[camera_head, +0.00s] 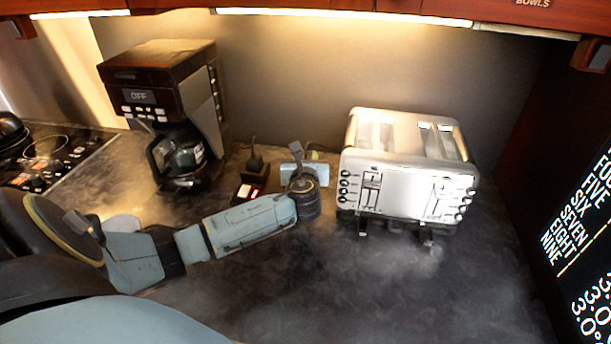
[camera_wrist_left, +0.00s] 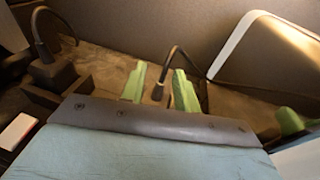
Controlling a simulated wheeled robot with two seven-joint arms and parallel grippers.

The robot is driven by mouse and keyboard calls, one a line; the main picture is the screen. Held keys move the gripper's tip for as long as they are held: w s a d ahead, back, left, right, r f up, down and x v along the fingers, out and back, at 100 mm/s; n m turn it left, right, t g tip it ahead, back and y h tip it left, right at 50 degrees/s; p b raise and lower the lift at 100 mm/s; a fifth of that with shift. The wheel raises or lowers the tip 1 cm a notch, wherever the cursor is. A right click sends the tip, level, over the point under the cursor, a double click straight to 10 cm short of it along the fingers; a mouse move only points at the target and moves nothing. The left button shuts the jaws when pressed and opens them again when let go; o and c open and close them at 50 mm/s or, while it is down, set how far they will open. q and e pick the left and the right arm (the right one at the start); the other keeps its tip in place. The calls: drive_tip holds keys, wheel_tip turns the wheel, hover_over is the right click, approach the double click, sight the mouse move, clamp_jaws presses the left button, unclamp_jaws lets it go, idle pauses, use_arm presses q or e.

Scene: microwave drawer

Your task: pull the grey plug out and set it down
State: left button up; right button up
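A cord's dark end (camera_wrist_left: 157,92) stands between the two green fingers of my left gripper (camera_wrist_left: 160,88) in the left wrist view. The plug body below it is hidden behind the palm edge, so I cannot tell whether the fingers touch it. The fingers are apart, with clear space on both sides of the cord end. In the head view my left gripper (camera_head: 304,171) is low over the counter, just left of the toaster, and my wrist covers the grey plug. My right gripper is not in view.
A black plug (camera_head: 255,162) stands in a dark socket block with a red-lit switch (camera_head: 248,192). The coffee maker (camera_head: 170,95) is behind it at left. The silver toaster (camera_head: 408,180) is close on the right. The front counter (camera_head: 350,290) is clear.

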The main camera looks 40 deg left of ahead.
use_arm(q)
drive_tip(key=shift+c, duration=0.3)
clamp_jaws()
